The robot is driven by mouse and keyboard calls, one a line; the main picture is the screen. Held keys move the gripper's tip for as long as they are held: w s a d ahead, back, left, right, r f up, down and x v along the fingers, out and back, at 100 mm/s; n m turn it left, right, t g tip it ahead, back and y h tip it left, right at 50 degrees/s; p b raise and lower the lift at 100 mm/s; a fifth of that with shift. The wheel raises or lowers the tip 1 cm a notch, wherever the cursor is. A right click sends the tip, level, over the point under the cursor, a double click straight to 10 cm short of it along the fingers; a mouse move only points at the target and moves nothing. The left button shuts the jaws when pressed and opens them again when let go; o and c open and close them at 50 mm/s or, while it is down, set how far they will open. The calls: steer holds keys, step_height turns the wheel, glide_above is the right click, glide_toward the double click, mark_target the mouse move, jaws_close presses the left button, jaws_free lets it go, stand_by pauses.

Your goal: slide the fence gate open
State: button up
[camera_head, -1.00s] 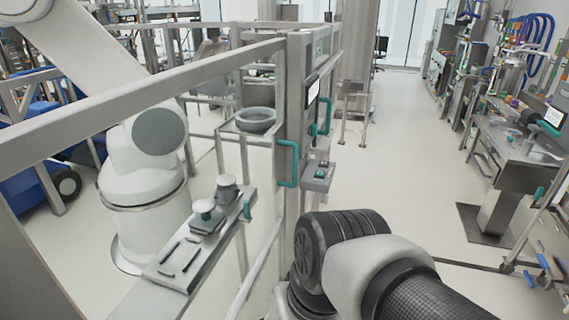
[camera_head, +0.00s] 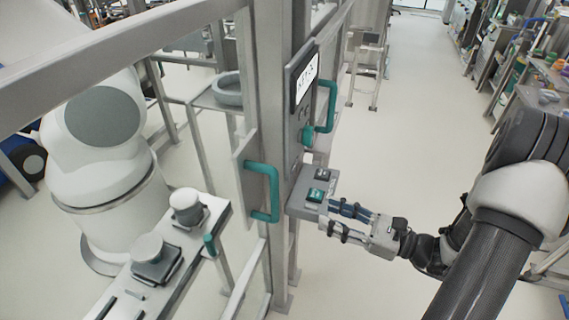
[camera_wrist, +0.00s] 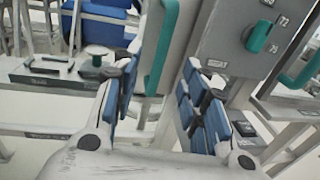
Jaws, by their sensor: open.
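The fence gate's upright edge plate (camera_head: 246,185) carries a teal C-shaped handle (camera_head: 262,205) left of the thick fence post (camera_head: 272,90). A second teal handle (camera_head: 328,108) is on the far side of the control panel, so which one moves the gate cannot be told for certain. My gripper (camera_head: 328,216) is open and empty, with blue-padded fingers, just right of the near handle and below the button box. In the wrist view the near handle (camera_wrist: 160,50) shows beyond the gap between the open fingers (camera_wrist: 158,95), apart from them as far as I can see.
The button box (camera_head: 318,188) juts from the post close above my fingers. A control panel (camera_head: 305,85) with a teal knob (camera_head: 306,134) is above it. A bench with small fixtures (camera_head: 165,260) stands at left, before a white robot (camera_head: 110,165). Open floor (camera_head: 400,130) lies right.

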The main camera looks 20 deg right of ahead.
mark_target(274, 189)
steer(key=x, duration=0.5)
steer(key=b+x, duration=0.1)
steer(key=x, duration=0.5)
steer(key=b+x, duration=0.1)
steer(key=x, duration=0.5)
steer(key=shift+w+d+r, duration=0.1)
steer(key=shift+w+d, duration=0.15)
steer(key=shift+w, duration=0.1)
steer(key=shift+c, duration=0.6)
jaws_close()
